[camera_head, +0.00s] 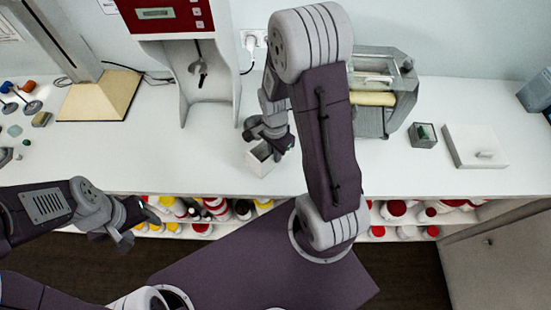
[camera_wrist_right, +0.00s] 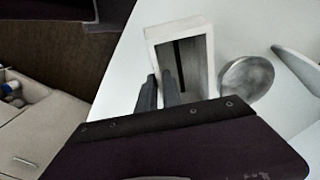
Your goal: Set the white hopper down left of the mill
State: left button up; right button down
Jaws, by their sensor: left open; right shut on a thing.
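The white hopper (camera_head: 261,160) is a small open box over the counter, left of the mill (camera_head: 372,121). In the right wrist view the hopper (camera_wrist_right: 152,38) shows a dark slot inside. My right gripper (camera_head: 268,132) is shut on the hopper's near wall; its fingers (camera_wrist_right: 160,92) straddle that wall. I cannot tell whether the hopper touches the counter. The mill has pale rollers in a grey frame and is partly hidden by my right arm. My left gripper (camera_head: 130,222) is open and empty, in front of the counter's edge.
A red and white machine (camera_head: 185,60) stands at the back left. A round grey dish (camera_wrist_right: 247,78) lies beside the hopper in the wrist view. Right of the mill are a small dark box (camera_head: 423,141) and a white lidded slab (camera_head: 490,135). The counter (camera_head: 150,160) is clear left of the hopper.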

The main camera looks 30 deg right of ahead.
notch_tip(320, 180, down, 4)
jog(key=shift+s+r, duration=0.1)
jog(key=shift+f, duration=0.2)
jog(key=c, duration=1.7)
grip_release()
jog(key=shift+o, duration=0.9)
jog(key=shift+r, duration=0.1)
